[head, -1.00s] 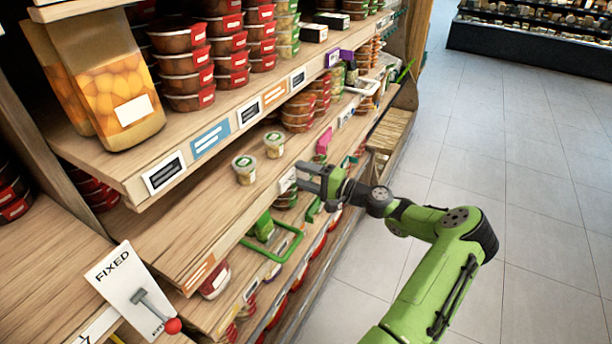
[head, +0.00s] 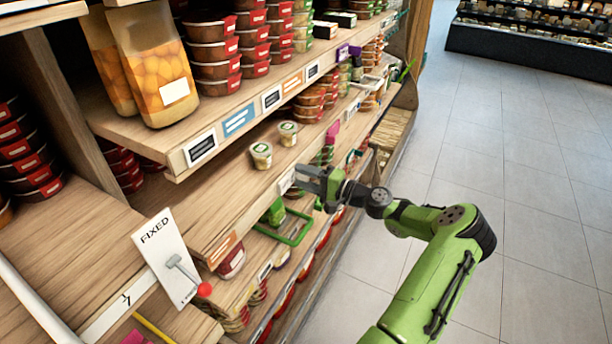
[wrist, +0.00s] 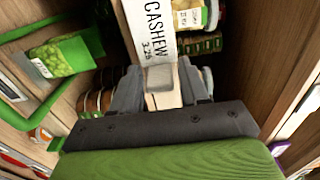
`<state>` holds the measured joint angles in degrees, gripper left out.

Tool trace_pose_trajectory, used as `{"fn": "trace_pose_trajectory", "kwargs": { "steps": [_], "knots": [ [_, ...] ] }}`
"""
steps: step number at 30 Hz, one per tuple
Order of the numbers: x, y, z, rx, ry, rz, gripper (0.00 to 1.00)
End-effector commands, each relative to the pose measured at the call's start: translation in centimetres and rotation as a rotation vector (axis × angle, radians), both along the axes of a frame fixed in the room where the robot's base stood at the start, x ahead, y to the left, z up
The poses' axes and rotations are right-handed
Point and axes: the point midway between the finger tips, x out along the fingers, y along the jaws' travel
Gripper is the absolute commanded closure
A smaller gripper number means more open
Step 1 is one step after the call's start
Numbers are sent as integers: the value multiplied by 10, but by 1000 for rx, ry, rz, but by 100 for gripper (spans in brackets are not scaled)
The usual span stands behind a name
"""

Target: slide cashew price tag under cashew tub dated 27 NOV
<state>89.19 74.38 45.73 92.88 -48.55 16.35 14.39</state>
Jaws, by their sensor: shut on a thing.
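My gripper (head: 316,181) is at the front edge of the middle shelf, shut on the white cashew price tag (head: 287,181). In the wrist view, the tag (wrist: 150,32) reads CASHEW 3.26 and sticks out past the fingers (wrist: 160,82). Two small pale tubs with green and white lids, a nearer one (head: 261,155) and a farther one (head: 288,133), stand upright on that shelf, behind and left of the gripper. Their dates are too small to read in the head view. A green-edged tub (wrist: 190,16) shows beyond the tag in the wrist view; its label is not clearly legible.
A FIXED sign (head: 165,257) stands at lower left.

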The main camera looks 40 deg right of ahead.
Motion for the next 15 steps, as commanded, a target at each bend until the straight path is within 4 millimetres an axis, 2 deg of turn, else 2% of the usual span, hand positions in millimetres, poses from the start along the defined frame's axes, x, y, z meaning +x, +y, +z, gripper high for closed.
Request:
{"fn": "trace_pose_trajectory", "kwargs": {
  "steps": [8, 9, 11, 15],
  "knots": [
    [0, -1, 3, -4, -7, -2, 100],
    [0, -1, 2, -3, -5, -2, 54],
    [0, -1, 2, -3, -5, -2, 45],
    [0, -1, 2, -3, -6, -1, 45]
  ]
}}
